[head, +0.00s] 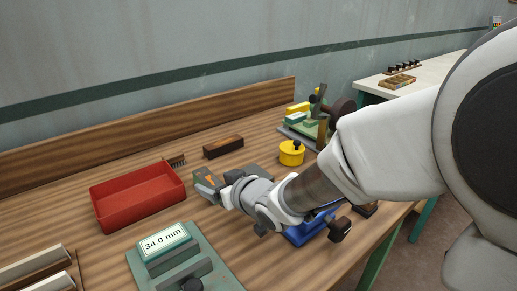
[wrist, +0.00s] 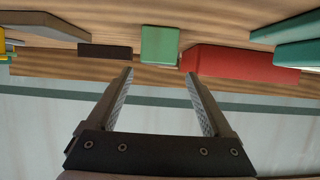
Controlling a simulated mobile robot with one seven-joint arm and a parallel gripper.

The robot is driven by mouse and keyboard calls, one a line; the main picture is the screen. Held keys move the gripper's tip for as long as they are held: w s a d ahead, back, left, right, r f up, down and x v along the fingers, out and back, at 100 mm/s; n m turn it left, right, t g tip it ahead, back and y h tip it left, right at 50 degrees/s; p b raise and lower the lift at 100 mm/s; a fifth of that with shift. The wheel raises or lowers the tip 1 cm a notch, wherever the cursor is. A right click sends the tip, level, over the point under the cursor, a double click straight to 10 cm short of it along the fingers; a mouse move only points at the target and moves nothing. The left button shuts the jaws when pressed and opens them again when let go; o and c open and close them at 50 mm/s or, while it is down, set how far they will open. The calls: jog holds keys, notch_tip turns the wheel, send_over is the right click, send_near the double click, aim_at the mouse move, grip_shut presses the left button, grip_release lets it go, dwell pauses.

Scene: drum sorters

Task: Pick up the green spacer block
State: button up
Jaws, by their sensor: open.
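The green spacer block (wrist: 160,45) shows in the wrist view as a pale green block on the wooden bench, straight ahead between the two fingertips. My gripper (wrist: 159,74) is open and its jaws are empty. The fingertips appear to stop short of the block, with a gap between. In the head view my gripper (head: 205,183) is low over the bench, right of the red tray (head: 138,200). There I cannot clearly make out the block; my gripper seems to hide it.
A dark brown box (head: 223,146) lies behind my gripper, and a yellow knobbed pot (head: 291,153) stands right of it. A green gauge marked 34.0 mm (head: 165,245) is in front. A blue item (head: 305,232) sits under my arm. A wooden backboard (head: 150,130) closes the rear.

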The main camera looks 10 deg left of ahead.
aim_at(208, 178)
jog(key=b+x, duration=0.1)
jog(key=x, duration=0.3)
jog(key=shift+w+a+f+b, duration=0.1)
jog(key=shift+w+f+b, duration=0.2)
jog(key=shift+w+b, duration=0.1)
jog(key=shift+w+a+f, duration=0.1)
jog(key=shift+w+a, duration=0.15)
jog(key=shift+a, duration=0.1)
grip_shut()
dwell(0.8)
